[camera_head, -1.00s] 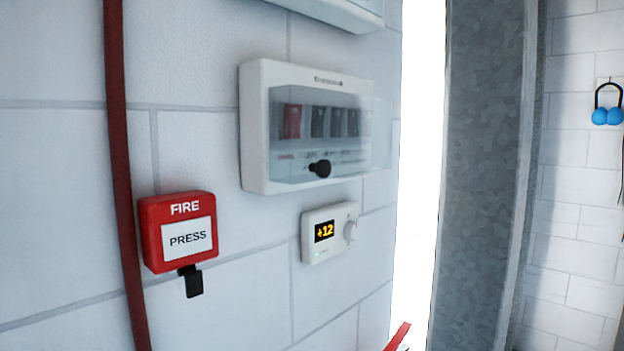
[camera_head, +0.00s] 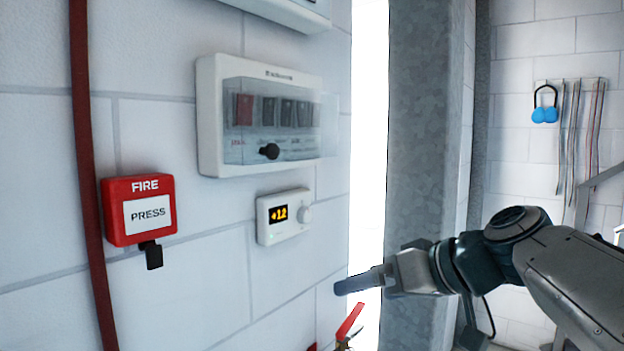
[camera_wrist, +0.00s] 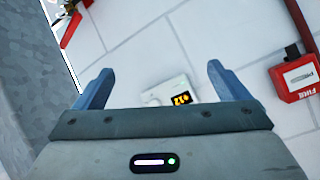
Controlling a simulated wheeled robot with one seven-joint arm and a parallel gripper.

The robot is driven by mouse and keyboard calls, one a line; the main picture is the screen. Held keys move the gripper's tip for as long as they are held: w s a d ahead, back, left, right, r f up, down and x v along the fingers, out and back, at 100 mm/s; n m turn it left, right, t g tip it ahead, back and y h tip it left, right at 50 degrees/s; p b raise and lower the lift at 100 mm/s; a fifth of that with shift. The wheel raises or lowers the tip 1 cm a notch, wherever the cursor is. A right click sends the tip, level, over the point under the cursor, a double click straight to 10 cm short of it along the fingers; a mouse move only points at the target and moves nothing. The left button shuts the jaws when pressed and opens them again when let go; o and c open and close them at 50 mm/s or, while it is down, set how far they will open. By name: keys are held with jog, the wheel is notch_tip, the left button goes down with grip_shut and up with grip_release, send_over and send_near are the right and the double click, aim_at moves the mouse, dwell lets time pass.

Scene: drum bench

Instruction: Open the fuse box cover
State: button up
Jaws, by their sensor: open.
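The fuse box (camera_head: 208,120) is a white case on the white wall in the head view. The fuse box is not visible in the wrist view.
A thermostat (camera_head: 284,216) is below the fuse box. A red fire call button (camera_head: 139,210) and a red pipe (camera_head: 84,180) are to the left. A grey metal column (camera_head: 425,130) stands right. A red-handled object (camera_head: 349,320) is low down.

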notch_tip(320, 180, up, 17)
jog(key=w+d+n+t+y+b, duration=0.1)
jog(key=w+d+n+t+y, duration=0.15)
jog(key=n+y, duration=0.3)
jog(key=p, duration=0.4)
send_near(306, 159)
jog(key=shift+t, duration=0.35)
jog(key=x, duration=0.8)
jog(key=shift+s+a+f, duration=0.1)
jog(key=shift+a+f, duration=0.05)
jog(key=shift+a, duration=0.05)
jog(key=shift+c, duration=0.3)
